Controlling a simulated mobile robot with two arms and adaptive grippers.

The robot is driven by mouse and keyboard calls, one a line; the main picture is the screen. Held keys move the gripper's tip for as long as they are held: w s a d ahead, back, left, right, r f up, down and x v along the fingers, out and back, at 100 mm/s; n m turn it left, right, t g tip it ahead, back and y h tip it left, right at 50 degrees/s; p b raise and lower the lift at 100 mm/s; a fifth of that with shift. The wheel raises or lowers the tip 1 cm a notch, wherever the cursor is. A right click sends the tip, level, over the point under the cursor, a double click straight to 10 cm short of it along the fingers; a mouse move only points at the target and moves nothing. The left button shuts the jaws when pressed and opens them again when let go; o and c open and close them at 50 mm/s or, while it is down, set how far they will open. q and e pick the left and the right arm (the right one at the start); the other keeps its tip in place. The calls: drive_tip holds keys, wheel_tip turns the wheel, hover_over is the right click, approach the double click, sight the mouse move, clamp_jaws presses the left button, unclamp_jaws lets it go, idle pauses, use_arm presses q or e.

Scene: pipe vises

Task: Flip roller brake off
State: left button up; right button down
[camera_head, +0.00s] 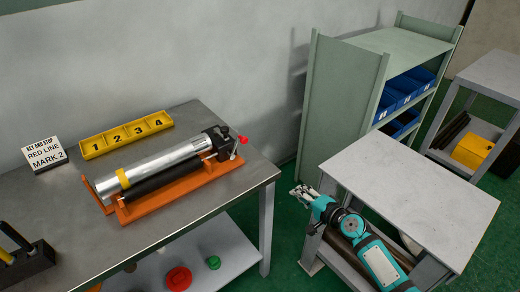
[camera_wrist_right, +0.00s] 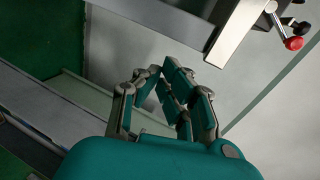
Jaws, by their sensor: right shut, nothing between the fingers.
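The roller unit has a silver pipe (camera_head: 150,168) lying beside a black roller (camera_head: 163,179) on an orange base (camera_head: 178,195). It sits on the grey workbench (camera_head: 222,112). At its right end is a dark mechanism (camera_head: 217,141) with a lever tipped by a red knob (camera_head: 243,139). The red knob also shows at the upper right of the right wrist view (camera_wrist_right: 294,43). My right gripper (camera_head: 301,194) is shut and empty, right of the bench and apart from the lever; its fingers show in the right wrist view (camera_wrist_right: 166,78). My left gripper is not in view.
A yellow numbered tray (camera_head: 126,134) and a white sign (camera_head: 45,154) stand behind the roller unit. A grey cart (camera_head: 415,195) is at the right, close to my right arm. A green shelf (camera_head: 342,95) with blue bins (camera_head: 407,88) stands behind. A floor gap separates bench and cart.

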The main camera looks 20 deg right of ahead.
wheel_tip(320, 180, up, 14)
drive_tip(key=w+a+m+t+y, duration=0.1)
drive_tip(key=a+t+y, duration=0.1)
drive_tip(key=shift+w+r+m+t+y+b, duration=0.25)
drive_tip(key=shift+w+m+t+y+b, duration=0.05)
drive_tip(key=shift+w+t+y, duration=0.1)
drive_tip(key=w+a+p, duration=0.1)
drive_tip(key=w+a, duration=0.1)
drive_tip(key=w+a+p, duration=0.1)
drive_tip(key=w+a, duration=0.2)
drive_tip(key=w+a+r+p, duration=0.1)
drive_tip(key=w+a, duration=0.1)
drive_tip(key=w, duration=0.1)
drive_tip(key=shift+w+a, duration=0.2)
drive_tip(key=shift+w, duration=0.05)
drive_tip(key=shift+s+a, duration=0.1)
drive_tip(key=shift+a, duration=0.1)
drive_tip(key=shift+f, duration=0.15)
